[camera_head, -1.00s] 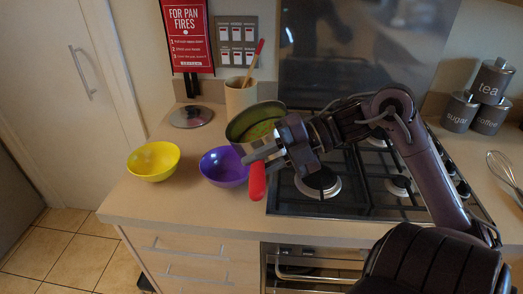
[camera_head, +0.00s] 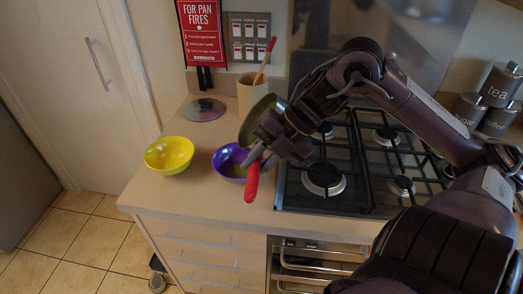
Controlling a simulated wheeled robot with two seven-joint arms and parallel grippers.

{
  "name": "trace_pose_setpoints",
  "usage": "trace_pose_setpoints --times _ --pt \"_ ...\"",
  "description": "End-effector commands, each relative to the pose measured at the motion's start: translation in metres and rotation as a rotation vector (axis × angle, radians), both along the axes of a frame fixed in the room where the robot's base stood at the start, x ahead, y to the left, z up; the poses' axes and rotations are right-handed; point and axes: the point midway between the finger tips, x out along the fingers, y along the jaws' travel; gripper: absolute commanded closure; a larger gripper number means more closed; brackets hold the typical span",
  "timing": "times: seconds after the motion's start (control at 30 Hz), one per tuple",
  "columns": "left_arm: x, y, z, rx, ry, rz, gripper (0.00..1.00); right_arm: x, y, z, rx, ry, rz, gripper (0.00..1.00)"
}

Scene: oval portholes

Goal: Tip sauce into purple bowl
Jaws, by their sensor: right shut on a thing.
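My right gripper (camera_head: 259,158) is shut on the red handle (camera_head: 252,182) of a saucepan. The saucepan (camera_head: 262,116) is tipped steeply on its side, its rim turned left toward the purple bowl; its inside is mostly hidden from this view. The purple bowl (camera_head: 222,160) stands upright on the counter, just below and left of the pan and partly behind the gripper. A greenish-yellow patch (camera_head: 237,171) shows inside the bowl and looks like sauce. My left gripper is not in view.
A yellow bowl (camera_head: 169,155) stands left of the purple one. Behind are a glass lid (camera_head: 204,109) and a utensil pot (camera_head: 251,94) with a red-tipped utensil. The gas hob (camera_head: 345,165) lies to the right. The counter's front left is clear.

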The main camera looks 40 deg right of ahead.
Motion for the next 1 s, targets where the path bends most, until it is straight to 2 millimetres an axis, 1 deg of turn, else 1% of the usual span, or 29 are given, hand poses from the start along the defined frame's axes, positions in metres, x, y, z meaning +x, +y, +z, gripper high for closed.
trace_pose_setpoints --times 0.03,0.8,1.0 --pt "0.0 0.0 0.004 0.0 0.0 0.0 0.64 0.002 0.001 0.004 -0.014 0.0 0.003 1.0" --pt "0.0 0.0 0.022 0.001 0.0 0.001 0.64 0.011 0.011 0.001 -0.162 0.129 0.002 1.0" --pt "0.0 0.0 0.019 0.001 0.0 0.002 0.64 0.015 0.014 -0.001 -0.222 0.178 0.001 1.0"
